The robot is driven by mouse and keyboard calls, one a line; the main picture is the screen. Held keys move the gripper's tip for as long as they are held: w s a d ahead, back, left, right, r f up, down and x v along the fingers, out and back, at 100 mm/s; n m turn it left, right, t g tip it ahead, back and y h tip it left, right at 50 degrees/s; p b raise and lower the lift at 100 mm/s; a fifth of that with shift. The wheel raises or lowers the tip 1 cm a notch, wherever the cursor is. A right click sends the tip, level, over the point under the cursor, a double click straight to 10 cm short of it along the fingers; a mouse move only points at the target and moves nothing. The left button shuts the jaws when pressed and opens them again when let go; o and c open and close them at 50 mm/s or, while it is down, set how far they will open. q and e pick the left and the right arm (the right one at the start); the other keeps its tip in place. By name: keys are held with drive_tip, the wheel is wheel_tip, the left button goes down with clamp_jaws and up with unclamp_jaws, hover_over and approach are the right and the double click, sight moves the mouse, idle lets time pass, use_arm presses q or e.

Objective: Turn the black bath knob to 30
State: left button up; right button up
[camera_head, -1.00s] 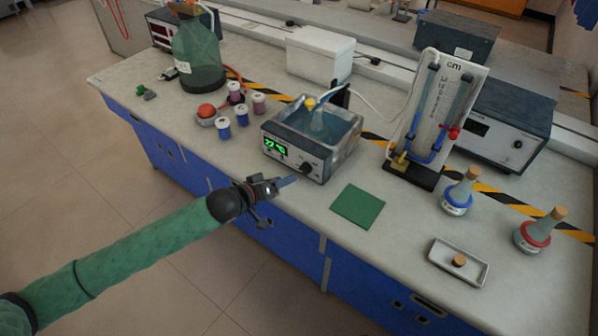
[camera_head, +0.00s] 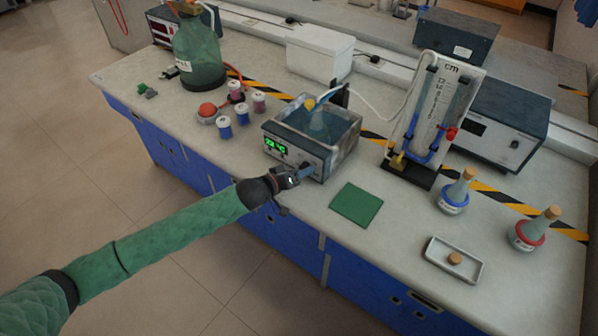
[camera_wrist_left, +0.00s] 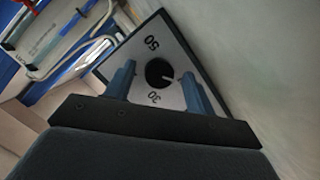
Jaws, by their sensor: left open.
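The water bath (camera_head: 312,138) stands near the bench's front edge, with a flask inside and a lit green display (camera_head: 276,146) on its front panel. In the left wrist view the black knob (camera_wrist_left: 158,72) sits on the pale panel, with a light pointer mark and the numbers 50 and 30 around it. My left gripper (camera_head: 305,173) is at the panel's right part and hides the knob in the head view. In the left wrist view its two blue fingers (camera_wrist_left: 160,88) are open, one on each side of the knob, with gaps visible. My right gripper is not in view.
A green mat (camera_head: 356,204) lies to the right of the bath. Several small jars (camera_head: 241,115) stand to its left. A manometer board (camera_head: 436,115), two corked flasks (camera_head: 456,190) and a tray (camera_head: 455,262) are further right.

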use_arm(q)
drive_tip(key=c, duration=1)
